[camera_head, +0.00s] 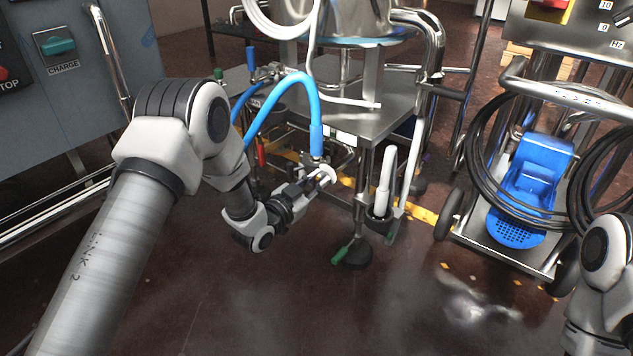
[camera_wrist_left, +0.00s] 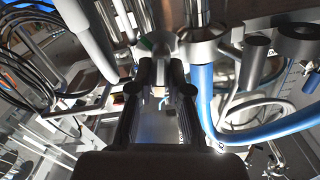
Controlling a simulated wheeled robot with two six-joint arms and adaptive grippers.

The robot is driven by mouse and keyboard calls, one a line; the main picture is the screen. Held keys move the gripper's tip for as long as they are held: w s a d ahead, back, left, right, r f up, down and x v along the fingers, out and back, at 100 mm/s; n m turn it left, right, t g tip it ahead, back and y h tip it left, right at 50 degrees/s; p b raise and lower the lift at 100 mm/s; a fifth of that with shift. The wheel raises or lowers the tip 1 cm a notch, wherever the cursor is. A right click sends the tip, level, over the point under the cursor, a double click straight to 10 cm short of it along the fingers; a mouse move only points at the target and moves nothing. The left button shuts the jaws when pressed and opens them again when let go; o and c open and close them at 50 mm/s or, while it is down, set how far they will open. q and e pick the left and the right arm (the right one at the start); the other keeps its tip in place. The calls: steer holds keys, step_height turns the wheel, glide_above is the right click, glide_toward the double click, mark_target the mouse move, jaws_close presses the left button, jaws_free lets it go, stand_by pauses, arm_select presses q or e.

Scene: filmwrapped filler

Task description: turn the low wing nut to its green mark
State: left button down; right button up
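My left gripper (camera_head: 318,178) reaches in from the left, beside the steel stand's front leg and below the blue hose. In the left wrist view its two dark fingers (camera_wrist_left: 160,75) stand a small gap apart. A silver metal fitting (camera_wrist_left: 158,43), apparently the low wing nut, lies at or just beyond the fingertips. It shows small and pale at the gripper tip in the head view (camera_head: 326,173). A bit of green (camera_wrist_left: 144,45) shows beside it, perhaps the mark. Whether the fingers touch or grip the fitting is unclear. My right gripper is out of frame.
The blue hose (camera_head: 316,110) hangs close above my left gripper, from the steel stand (camera_head: 360,125). A white upright tube (camera_head: 385,170) and a dark foot (camera_head: 352,255) with a green handle are to its right. A cart with a blue pump (camera_head: 535,180) stands farther right.

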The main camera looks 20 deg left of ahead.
arm_select(q)
steer(key=shift+m, duration=0.3)
steer(key=shift+d+r+m+p, duration=0.1)
steer(key=shift+m+p, duration=0.9)
steer(key=shift+m, duration=0.1)
steer(key=m+p, duration=0.2)
steer(key=m, duration=0.1)
steer(key=shift+m, duration=0.3)
steer(key=m+p, duration=0.3)
steer(key=m, duration=0.3)
steer(key=m+p, duration=0.3)
steer(key=m, duration=0.4)
steer(key=f+m+p, duration=0.1)
steer(key=m+p, duration=0.3)
steer(key=m, duration=0.3)
steer(key=shift+f, duration=0.1)
steer(key=c, duration=1.1)
jaws_free()
